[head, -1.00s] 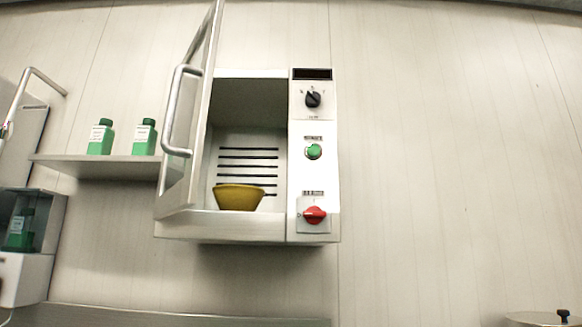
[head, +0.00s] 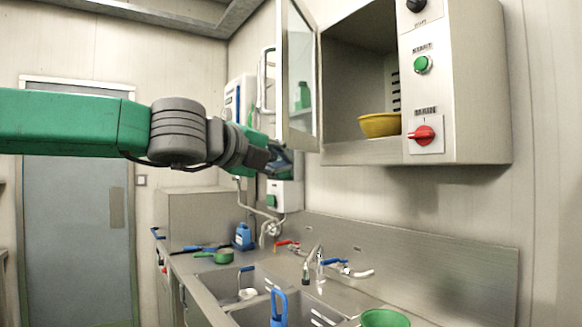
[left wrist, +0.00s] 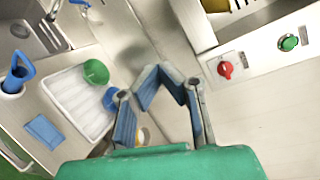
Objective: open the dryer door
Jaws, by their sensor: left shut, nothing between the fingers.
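The dryer (head: 365,157) is a pale metal box on the wall, with a dark cavity and a control panel at its right. Its glass door (head: 300,85) stands swung open at the left side, with the bar handle (head: 264,80) on the door's outer face. A yellow bowl (head: 380,125) sits inside. My left gripper (head: 284,160) is below and left of the door in the head view, seemingly apart from the handle; depth is hard to judge. In the left wrist view its fingers (left wrist: 160,72) are shut and empty. My right gripper is not in view.
Below are a metal counter with sinks, a tap (head: 345,270), a green bowl (head: 385,318) and a blue bottle (head: 243,237). A red knob (head: 422,134) and green button (head: 422,64) are on the dryer panel. A grey door (head: 75,235) stands at far left.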

